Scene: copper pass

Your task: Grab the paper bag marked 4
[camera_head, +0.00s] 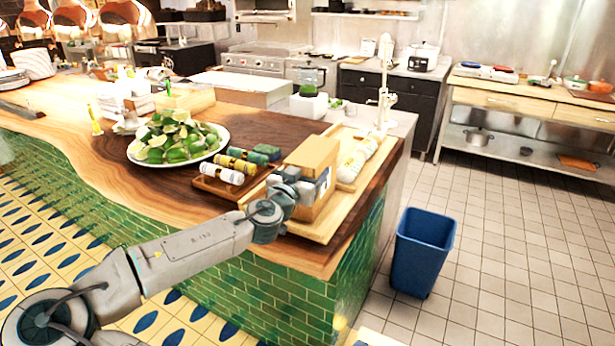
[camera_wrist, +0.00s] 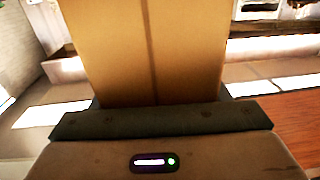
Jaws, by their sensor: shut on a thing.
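A brown paper bag (camera_head: 314,157) stands at the near right end of the wooden counter, on or just over a light wooden tray (camera_head: 325,232). My gripper (camera_head: 300,190) is at its near side and shut on it. In the wrist view the tan bag (camera_wrist: 150,50) fills the middle, with a vertical crease, right in front of my gripper (camera_wrist: 155,105). The fingertips are hidden there. No number 4 can be read on the faces I see. I cannot tell whether the bag is lifted.
A small tray (camera_head: 207,184) with rolled towels lies left of the bag, beside a plate of limes (camera_head: 178,140). A wrapped white roll (camera_head: 357,160) lies behind the bag. A blue bin (camera_head: 421,252) stands on the open tiled floor at right.

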